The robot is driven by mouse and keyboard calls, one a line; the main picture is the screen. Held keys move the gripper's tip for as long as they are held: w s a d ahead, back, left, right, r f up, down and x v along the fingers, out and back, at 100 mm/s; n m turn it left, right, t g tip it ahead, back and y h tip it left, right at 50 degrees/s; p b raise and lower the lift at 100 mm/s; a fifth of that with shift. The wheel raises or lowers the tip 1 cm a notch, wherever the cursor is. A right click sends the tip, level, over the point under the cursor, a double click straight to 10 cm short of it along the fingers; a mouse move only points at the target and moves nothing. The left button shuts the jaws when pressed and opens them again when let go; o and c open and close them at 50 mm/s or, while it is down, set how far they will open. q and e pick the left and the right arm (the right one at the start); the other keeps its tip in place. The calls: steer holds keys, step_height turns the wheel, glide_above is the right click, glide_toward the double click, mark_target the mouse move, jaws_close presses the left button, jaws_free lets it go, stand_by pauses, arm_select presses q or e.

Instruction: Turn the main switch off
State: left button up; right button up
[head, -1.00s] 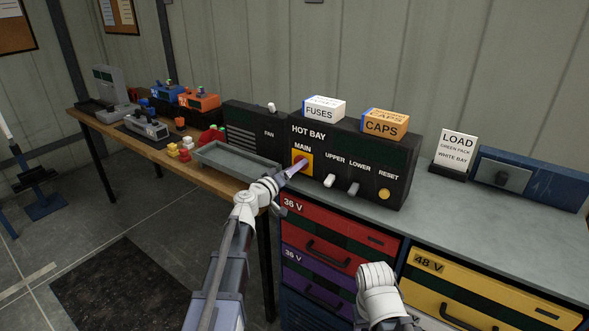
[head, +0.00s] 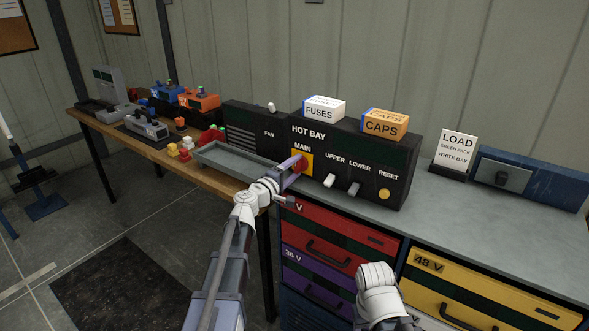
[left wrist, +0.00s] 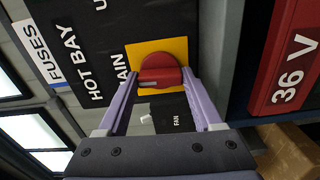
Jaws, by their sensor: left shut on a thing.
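The main switch is a round red knob (head: 300,162) on a yellow plate (head: 307,170), under the word MAIN on the black HOT BAY panel (head: 345,145). My left gripper (head: 293,168) is at the knob, its two lilac fingers one above the other in the head view. In the left wrist view, the fingers (left wrist: 160,80) are shut on the red knob (left wrist: 158,66), one at each end of its raised bar. The bar lies across the picture there, with a pale mark towards the left finger. My right gripper is not in view; only a white part of my right arm shows.
Right of the knob are the UPPER (head: 329,181) and LOWER (head: 353,188) levers and the yellow RESET button (head: 384,194). A grey tray (head: 225,160) lies close left of my left gripper. FUSES (head: 324,109) and CAPS (head: 385,124) boxes sit on the panel.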

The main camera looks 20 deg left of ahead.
arm_select(q)
steer(key=shift+n, duration=0.4)
steer(key=o, duration=1.4)
steer(key=shift+c, duration=0.2)
steer(key=v, duration=0.8)
